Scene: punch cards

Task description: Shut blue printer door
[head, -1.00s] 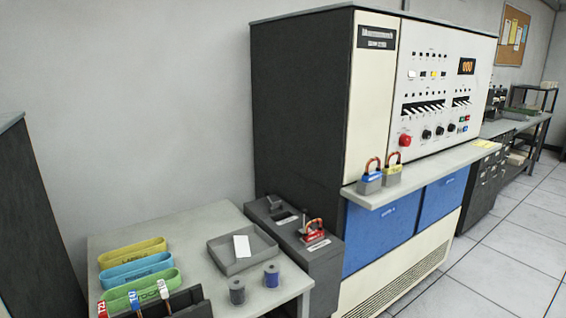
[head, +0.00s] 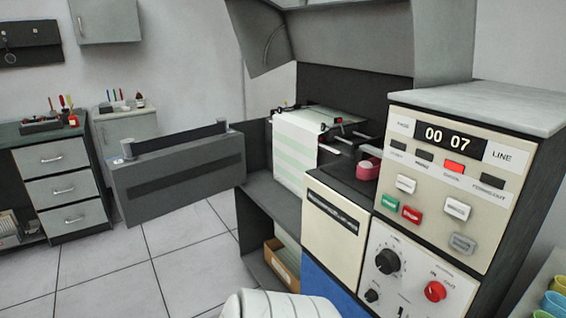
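The printer stands at the centre and right. Its grey door (head: 180,182) is swung open to the left, with a dark strip across its face. I see blue only on a lower panel (head: 325,292) of the printer, partly cut off by the bottom edge. Striped paper (head: 295,150) hangs in the open bay, and a grey hood (head: 340,45) is raised above it. Neither gripper is in view. A white rounded part, probably my own arm, shows at the bottom middle, well apart from the door.
The printer's control panel (head: 445,190) shows 00 07. A cardboard box (head: 283,265) with paper sits in the low bay. A drawer cabinet (head: 62,185) and a small white cabinet (head: 125,130) stand behind the door. The tiled floor (head: 190,255) below it is clear.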

